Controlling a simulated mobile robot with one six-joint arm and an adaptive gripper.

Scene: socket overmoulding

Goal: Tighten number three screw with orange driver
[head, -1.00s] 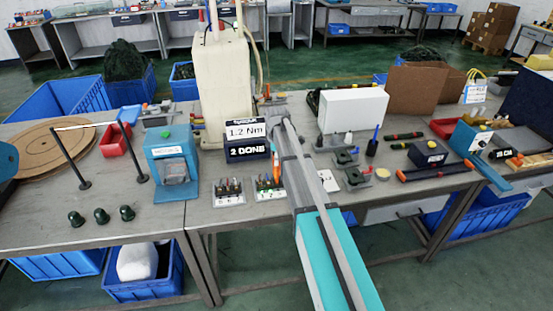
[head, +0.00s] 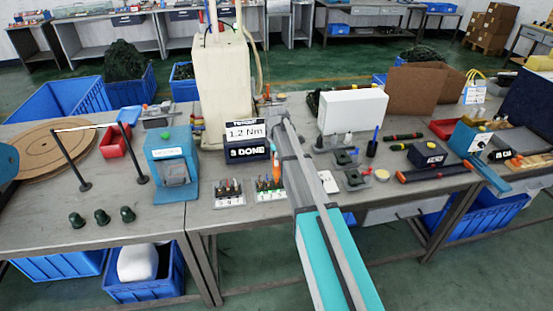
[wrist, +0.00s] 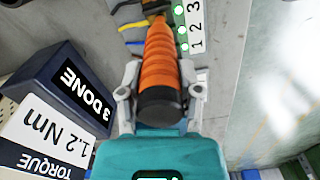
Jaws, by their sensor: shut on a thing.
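My gripper (wrist: 160,95) is shut on the orange driver (wrist: 160,55) in the wrist view. The driver has a ribbed orange grip and a dark end cap. In the head view the orange driver (head: 276,169) points down over the right screw plate (head: 270,196). In the wrist view a label strip (wrist: 195,25) reads 1, 2, 3, with a green light beside each number. The torque box (wrist: 45,115) reads 1.2 Nm and 3 DONE; it also shows in the head view (head: 247,141). The driver's tip and the screw under it are hidden.
A second plate with pins (head: 229,194) lies to the left. A blue machine (head: 171,162) stands left of it. A white box (head: 352,108) and small black fixtures (head: 355,178) are to the right.

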